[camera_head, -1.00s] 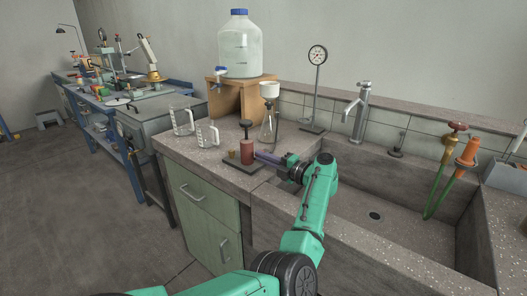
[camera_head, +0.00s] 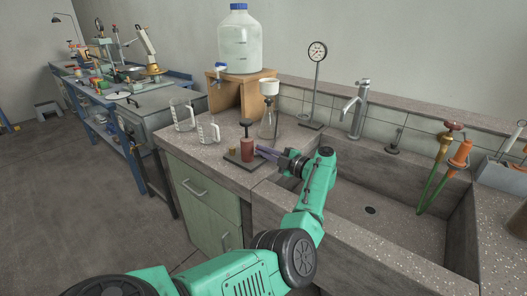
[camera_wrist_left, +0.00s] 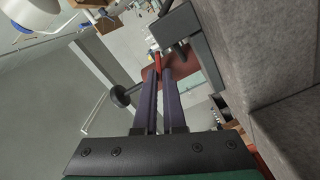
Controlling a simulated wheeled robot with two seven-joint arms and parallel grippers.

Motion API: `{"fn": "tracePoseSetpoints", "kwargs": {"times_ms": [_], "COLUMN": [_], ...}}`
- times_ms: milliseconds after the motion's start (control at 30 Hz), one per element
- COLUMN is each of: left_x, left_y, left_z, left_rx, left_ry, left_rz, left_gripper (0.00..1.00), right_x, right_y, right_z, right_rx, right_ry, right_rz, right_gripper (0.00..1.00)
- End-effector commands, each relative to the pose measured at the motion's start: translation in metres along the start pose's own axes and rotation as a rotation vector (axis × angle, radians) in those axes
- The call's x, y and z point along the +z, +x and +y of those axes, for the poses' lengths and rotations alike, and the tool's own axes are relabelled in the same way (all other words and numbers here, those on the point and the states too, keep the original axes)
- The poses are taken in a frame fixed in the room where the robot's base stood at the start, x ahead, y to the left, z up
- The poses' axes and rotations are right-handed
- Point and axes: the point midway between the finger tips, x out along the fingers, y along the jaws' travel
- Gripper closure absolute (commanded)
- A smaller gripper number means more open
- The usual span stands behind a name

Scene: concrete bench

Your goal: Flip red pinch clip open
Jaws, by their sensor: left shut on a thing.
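The red pinch clip (camera_wrist_left: 157,62) shows as a small bright red piece between the fingertips in the left wrist view. My left gripper (camera_wrist_left: 158,80) has long purple fingers, close together and shut on it. Whether the clip is flipped open cannot be told. In the head view, the left gripper (camera_head: 262,151) points left at the dark red cylinder (camera_head: 248,149), which stands on a black base plate (camera_head: 234,158). The clip is too small to make out there. The cylinder also shows behind the fingertips in the wrist view (camera_wrist_left: 183,62). My right gripper is not in view.
Two glass beakers (camera_head: 208,130) stand left of the plate, and a flask with a white funnel (camera_head: 269,88) stands behind it. A dial gauge stand (camera_head: 313,90), a tap (camera_head: 357,108) and a sink (camera_head: 390,220) lie to the right. A large bottle (camera_head: 240,45) stands on a wooden stand.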

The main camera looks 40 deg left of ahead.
Motion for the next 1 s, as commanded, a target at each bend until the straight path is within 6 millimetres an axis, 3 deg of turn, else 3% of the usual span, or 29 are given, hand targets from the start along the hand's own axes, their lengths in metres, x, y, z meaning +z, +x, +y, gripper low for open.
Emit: {"fn": "tracePoseSetpoints", "kwargs": {"times_ms": [233, 300, 667, 767, 1000], "left_x": [0.0, 0.0, 0.001, 0.002, 0.003], "left_y": [0.0, 0.0, -0.006, -0.023, -0.093], "left_z": [0.0, 0.0, -0.001, -0.001, -0.003], "left_rx": [0.0, 0.0, 0.001, 0.001, 0.002], "left_ry": [0.002, 0.002, 0.0, 0.001, 0.0], "left_rz": [-0.001, -0.001, -0.002, -0.004, -0.006], "left_gripper": [1.0, 0.8, 0.8, 0.8, 0.8], "right_x": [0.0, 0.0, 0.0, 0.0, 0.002], "right_y": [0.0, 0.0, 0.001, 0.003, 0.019], "right_z": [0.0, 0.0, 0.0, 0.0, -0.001], "right_rx": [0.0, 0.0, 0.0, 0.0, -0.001], "right_ry": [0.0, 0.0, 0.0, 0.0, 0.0], "right_rz": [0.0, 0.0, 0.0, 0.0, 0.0], "right_gripper": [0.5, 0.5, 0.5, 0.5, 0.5]}}
